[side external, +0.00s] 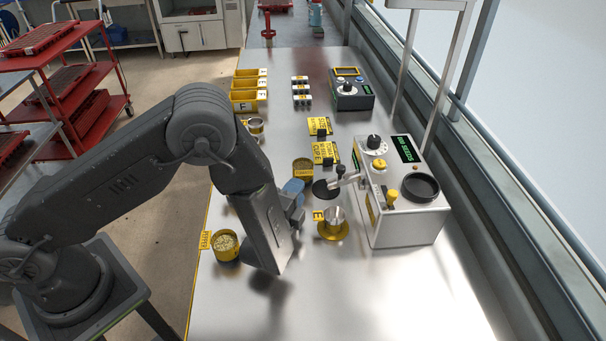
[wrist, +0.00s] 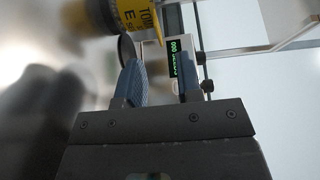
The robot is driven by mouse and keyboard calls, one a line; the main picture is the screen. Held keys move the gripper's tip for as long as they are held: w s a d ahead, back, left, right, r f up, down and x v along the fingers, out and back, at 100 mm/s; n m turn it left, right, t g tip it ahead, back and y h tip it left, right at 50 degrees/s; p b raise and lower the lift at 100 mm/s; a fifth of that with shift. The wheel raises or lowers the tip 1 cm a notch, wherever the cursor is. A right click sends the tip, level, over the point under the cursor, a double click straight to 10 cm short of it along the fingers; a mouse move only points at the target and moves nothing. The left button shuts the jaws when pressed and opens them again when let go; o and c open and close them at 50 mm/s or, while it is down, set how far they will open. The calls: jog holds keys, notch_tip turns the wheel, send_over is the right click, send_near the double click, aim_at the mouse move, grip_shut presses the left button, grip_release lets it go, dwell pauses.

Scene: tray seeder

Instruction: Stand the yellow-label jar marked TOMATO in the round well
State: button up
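The yellow-label jar marked TOM (wrist: 144,18) shows at the top of the wrist view, cut off by the frame edge, beyond my fingers and apart from them. I cannot tell for sure which jar of the side view it is. My gripper (side external: 293,192) points down over the bench, left of the seeder; it also shows in the wrist view (wrist: 162,78). Its two blue fingers stand apart with nothing between them. The dark round well (side external: 421,187) is in the seeder's top, at its right side, and looks empty.
The seeder (side external: 405,228) carries a display and knobs. Yellow bins (side external: 246,101) stand farther back. The front bench is clear.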

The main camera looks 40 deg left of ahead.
aim_at(304, 179)
jog(key=x, duration=0.5)
jog(key=shift+a, duration=0.1)
jog(key=shift+c, duration=0.3)
grip_shut()
